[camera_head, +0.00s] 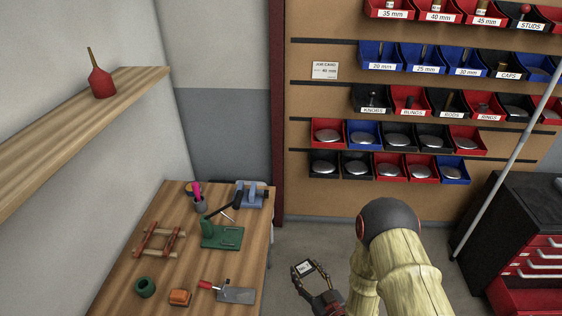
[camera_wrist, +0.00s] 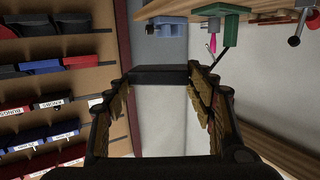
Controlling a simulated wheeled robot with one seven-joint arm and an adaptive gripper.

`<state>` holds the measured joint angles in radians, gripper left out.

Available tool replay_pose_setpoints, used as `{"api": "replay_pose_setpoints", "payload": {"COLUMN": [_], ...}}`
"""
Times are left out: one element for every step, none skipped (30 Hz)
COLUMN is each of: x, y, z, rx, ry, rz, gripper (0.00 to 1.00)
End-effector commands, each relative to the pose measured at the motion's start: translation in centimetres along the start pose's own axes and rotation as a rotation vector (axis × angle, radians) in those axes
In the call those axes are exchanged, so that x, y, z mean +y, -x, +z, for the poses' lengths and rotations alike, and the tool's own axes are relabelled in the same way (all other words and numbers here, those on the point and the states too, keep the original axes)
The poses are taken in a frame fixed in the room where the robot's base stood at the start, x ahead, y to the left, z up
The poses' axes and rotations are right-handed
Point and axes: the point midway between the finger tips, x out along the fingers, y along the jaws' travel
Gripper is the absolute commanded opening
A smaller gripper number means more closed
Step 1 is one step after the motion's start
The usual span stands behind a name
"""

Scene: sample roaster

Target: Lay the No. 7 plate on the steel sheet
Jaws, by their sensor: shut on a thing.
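My gripper (camera_head: 311,272) hangs in front of the table's right edge, over the floor. It is shut on a small dark-edged plate (camera_head: 303,268) with a white label; the number is too small to read with certainty. In the wrist view the plate (camera_wrist: 160,74) is a dark bar between the fingertips of my gripper (camera_wrist: 160,80). A flat grey steel sheet (camera_head: 237,295) lies near the table's front right, left of and lower in the picture than my gripper. A red-handled tool (camera_head: 207,285) lies at its left end. Plate and sheet are apart.
The wooden table (camera_head: 165,285) also bears a green press (camera_head: 222,236), a blue-grey vise (camera_head: 251,195), a wooden frame (camera_head: 160,242), an orange block (camera_head: 180,297) and a green ring (camera_head: 145,287). Bins (camera_head: 400,138) line the back wall. A red and black tool chest (camera_head: 520,245) stands right.

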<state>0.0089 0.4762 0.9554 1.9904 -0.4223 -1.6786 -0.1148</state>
Motion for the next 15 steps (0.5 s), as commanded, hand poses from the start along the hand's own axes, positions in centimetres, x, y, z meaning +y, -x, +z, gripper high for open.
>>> {"api": "replay_pose_setpoints", "payload": {"x": [1.9,3.1,4.5,5.5,6.4,7.5,8.3,8.9,9.7,10.1,10.3,10.4,10.3,10.2,10.2], "y": [0.3,0.5,0.9,1.2,1.5,2.0,2.3,2.7,3.1,3.4,3.5,3.6,3.6,3.6,3.6], "z": [-0.3,-0.4,-0.6,-0.8,-0.9,-1.1,-1.2,-1.4,-1.6,-1.7,-1.9,-2.1,-2.2,-2.3,-2.4], "rx": [0.001,0.001,0.001,0.001,0.002,0.002,0.002,0.002,0.002,0.003,0.003,0.003,0.002,0.001,0.001], "ry": [-0.010,-0.017,-0.025,-0.032,-0.037,-0.044,-0.049,-0.053,-0.057,-0.060,-0.062,-0.063,-0.063,-0.063,-0.063], "rz": [0.075,0.121,0.178,0.217,0.254,0.300,0.329,0.356,0.387,0.405,0.417,0.421,0.418,0.417,0.416], "gripper": [0.24,0.24,0.24,0.24,0.24,0.24,0.24,0.24,0.24,0.24,0.24,0.24,0.24,0.24,0.24]}}
